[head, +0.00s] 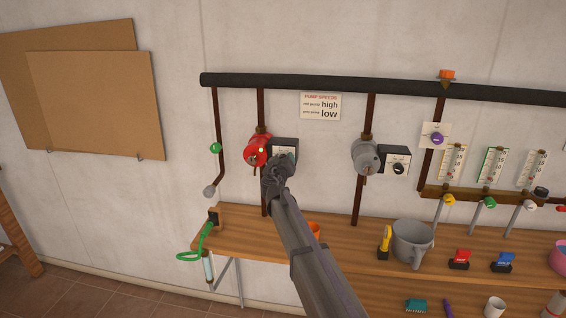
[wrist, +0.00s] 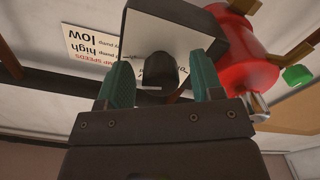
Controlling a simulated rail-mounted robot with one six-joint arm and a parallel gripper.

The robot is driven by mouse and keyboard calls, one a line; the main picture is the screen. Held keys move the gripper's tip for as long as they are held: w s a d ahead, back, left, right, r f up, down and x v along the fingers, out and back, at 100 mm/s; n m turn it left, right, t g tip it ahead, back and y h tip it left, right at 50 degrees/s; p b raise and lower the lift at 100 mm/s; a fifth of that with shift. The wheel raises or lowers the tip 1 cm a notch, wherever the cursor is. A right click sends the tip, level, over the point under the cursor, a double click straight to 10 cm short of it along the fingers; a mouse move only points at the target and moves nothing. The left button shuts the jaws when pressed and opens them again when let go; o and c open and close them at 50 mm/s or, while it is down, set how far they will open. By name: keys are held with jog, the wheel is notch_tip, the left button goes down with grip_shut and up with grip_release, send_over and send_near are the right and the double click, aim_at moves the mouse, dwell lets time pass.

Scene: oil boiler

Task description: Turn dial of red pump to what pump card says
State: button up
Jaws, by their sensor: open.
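The red pump (head: 256,152) is mounted on a brown pipe on the wall; it also shows in the wrist view (wrist: 245,60). Its dial box (head: 284,145) is on its right, partly hidden by my arm. In the wrist view, which is upside down, the box's pale face shows the dark dial knob (wrist: 161,68). My gripper (wrist: 162,82) is open, its two teal fingers on either side of the knob; contact cannot be told. The pointer's setting is not readable. The pump card (head: 320,106) on the wall reads "red pump high" and a second line ending in "low".
A grey pump (head: 366,157) with its own dial (head: 398,163) hangs to the right. A black pipe (head: 350,88) runs above. Below, the wooden bench (head: 340,248) holds a grey pitcher (head: 412,243), a yellow-handled tool (head: 385,240) and an orange cup (head: 314,229).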

jog(key=s, duration=1)
jog(key=shift+a, duration=0.35)
jog(key=s+d+f+m+g+h, duration=0.35)
jog(key=s+d+f+g, duration=0.7)
jog(key=s+d, duration=0.5)
jog(key=s+d+f+g+y, duration=0.1)
jog(key=s+d+f+g, duration=0.1)
jog(key=s+d, duration=0.2)
jog(key=s+d+f+m+g+y, duration=0.1)
jog(key=s+d+f+g+y, duration=0.1)
jog(key=s, duration=0.8)
jog(key=s+d+f+g+y, duration=0.2)
jog(key=s+d+g, duration=0.1)
jog(key=s+d, duration=0.2)
jog(key=shift+s+d+f, duration=0.3)
jog(key=shift+s+d, duration=0.05)
jog(key=shift+s, duration=0.7)
